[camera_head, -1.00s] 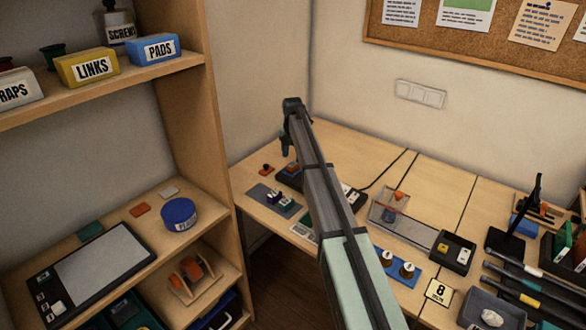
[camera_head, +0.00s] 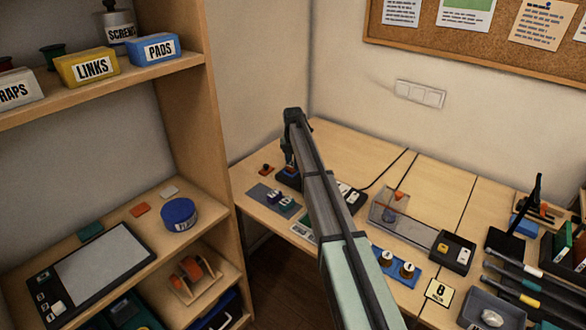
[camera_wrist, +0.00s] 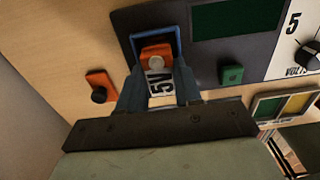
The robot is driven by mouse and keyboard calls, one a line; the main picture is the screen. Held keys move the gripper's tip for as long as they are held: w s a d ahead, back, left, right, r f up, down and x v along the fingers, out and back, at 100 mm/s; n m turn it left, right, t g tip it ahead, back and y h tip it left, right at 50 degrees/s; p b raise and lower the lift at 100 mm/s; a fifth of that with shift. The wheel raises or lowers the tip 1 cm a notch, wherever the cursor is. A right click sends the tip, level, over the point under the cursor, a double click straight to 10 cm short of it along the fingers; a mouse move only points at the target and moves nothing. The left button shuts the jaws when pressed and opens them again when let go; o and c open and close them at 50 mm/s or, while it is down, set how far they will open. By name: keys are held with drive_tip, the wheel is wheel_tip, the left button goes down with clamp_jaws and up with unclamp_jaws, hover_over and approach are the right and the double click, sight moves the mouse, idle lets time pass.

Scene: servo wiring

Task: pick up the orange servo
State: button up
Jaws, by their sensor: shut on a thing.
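The orange servo (camera_wrist: 156,52) has a pale round horn on top and a white "5V" label beside it. It sits within a blue square frame on a dark panel. My gripper (camera_wrist: 159,78) has its two blue-grey fingers on either side of it, shut on it. In the head view my gripper (camera_head: 289,160) is low over the dark panel at the far left of the bench and hides the servo. Whether the servo is clear of the frame, I cannot tell.
A small orange piece with a black knob (camera_wrist: 99,87) lies left of the panel. A green piece (camera_wrist: 232,75) and a dial (camera_wrist: 310,57) are to the right. A grey mat (camera_head: 263,193) with small blocks lies in front. Shelves (camera_head: 190,120) stand left of the bench.

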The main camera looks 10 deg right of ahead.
clamp_jaws()
